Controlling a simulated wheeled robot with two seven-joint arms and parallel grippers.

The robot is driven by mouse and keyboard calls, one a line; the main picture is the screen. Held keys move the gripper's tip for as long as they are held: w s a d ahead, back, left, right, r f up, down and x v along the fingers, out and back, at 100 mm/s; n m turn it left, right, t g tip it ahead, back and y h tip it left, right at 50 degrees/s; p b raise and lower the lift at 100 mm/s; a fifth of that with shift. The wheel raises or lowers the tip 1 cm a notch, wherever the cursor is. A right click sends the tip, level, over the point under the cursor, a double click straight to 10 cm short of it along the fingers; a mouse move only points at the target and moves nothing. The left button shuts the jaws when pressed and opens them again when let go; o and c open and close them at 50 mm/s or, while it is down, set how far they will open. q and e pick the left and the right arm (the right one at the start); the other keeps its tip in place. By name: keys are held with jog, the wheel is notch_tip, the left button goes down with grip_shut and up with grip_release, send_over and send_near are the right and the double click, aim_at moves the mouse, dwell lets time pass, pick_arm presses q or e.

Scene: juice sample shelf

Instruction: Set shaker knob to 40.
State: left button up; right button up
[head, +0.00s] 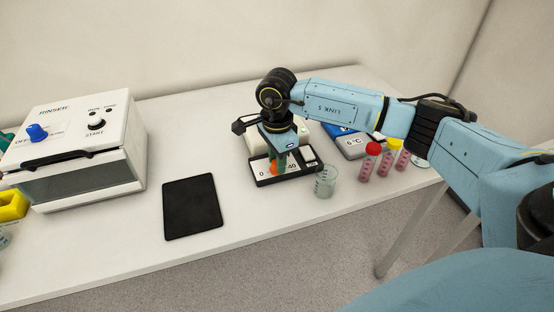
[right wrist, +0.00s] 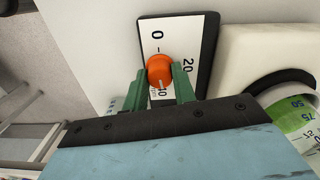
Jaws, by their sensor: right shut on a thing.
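The shaker (head: 297,173) stands on the table with a white, black-edged front panel, which also fills the upper middle of the right wrist view (right wrist: 181,33). The panel carries 0, 20 and 40 marks. Its orange knob (right wrist: 159,69) is between the green fingertips of my right gripper (right wrist: 160,83), which is shut on it. In the head view only a bit of the orange knob (head: 273,168) shows below my right gripper (head: 277,163). I cannot tell which mark the knob points to. My left gripper is not in view.
A glass beaker (head: 325,182) stands just right of the shaker. Capped tubes with pink liquid (head: 367,165) and a blue-white device reading 6 °C (head: 353,146) are farther right. A black mat (head: 192,208) and the white rinser (head: 85,180) are to the left.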

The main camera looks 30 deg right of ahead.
jog(key=shift+m, duration=0.8)
jog(key=o, duration=1)
notch_tip(320, 180, up, 14)
jog(key=shift+f, duration=0.25)
